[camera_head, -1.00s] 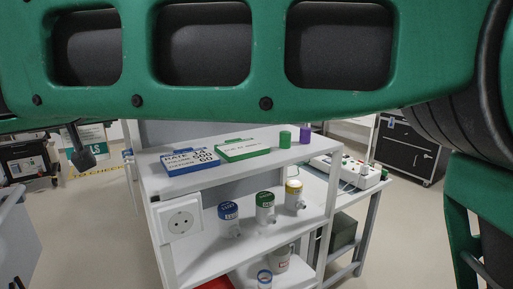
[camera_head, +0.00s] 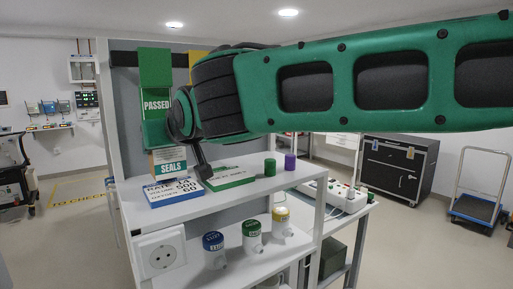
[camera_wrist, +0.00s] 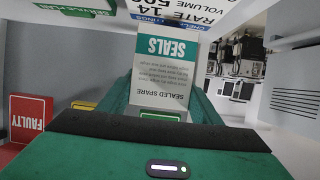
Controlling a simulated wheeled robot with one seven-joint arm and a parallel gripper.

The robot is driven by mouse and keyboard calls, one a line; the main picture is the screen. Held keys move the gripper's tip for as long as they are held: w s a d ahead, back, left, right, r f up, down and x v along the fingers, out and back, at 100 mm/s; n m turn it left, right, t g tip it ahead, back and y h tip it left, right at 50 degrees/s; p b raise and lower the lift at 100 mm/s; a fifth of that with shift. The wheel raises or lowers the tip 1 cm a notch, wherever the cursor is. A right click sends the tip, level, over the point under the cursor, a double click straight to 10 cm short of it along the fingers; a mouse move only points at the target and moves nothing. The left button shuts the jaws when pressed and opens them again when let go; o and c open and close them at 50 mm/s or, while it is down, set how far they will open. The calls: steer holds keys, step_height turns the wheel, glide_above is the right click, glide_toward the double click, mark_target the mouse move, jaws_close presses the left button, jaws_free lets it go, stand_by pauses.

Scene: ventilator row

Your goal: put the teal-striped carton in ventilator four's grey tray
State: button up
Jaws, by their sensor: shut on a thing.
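The teal-striped carton (camera_head: 169,167), marked SEALS, is upright in the head view, in front of the rack and beside the blue-edged card. It also shows in the wrist view (camera_wrist: 162,80), with its lettering upside down. My gripper (camera_head: 166,147) is shut on it from above; my arm partly hides the grip. In the wrist view the green gripper body fills the bottom and the carton projects from it. I cannot pick out ventilator four or its grey tray in these frames.
A white shelf unit (camera_head: 230,205) bears a blue-edged card (camera_head: 172,192), a green-edged card (camera_head: 230,178) and small capped pots. A green PASSED panel (camera_head: 155,104) is behind. A red FAULTY box (camera_wrist: 31,117) shows in the wrist view. Open floor lies at left.

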steer(key=shift+w+d+f, duration=0.55)
steer(key=shift+w+d, duration=1.8)
steer(key=shift+d, duration=1.1)
steer(key=shift+w+d+f, duration=0.6)
steer(key=shift+w+d, duration=1.7)
steer(key=shift+d, duration=1.1)
steer(key=shift+w+d+f, duration=0.55)
steer(key=shift+w+d, duration=1.8)
steer(key=shift+d, duration=1.1)
steer(key=shift+f, duration=0.1)
steer(key=o, duration=1.1)
steer(key=shift+o, duration=0.2)
steer(key=v, duration=1.2)
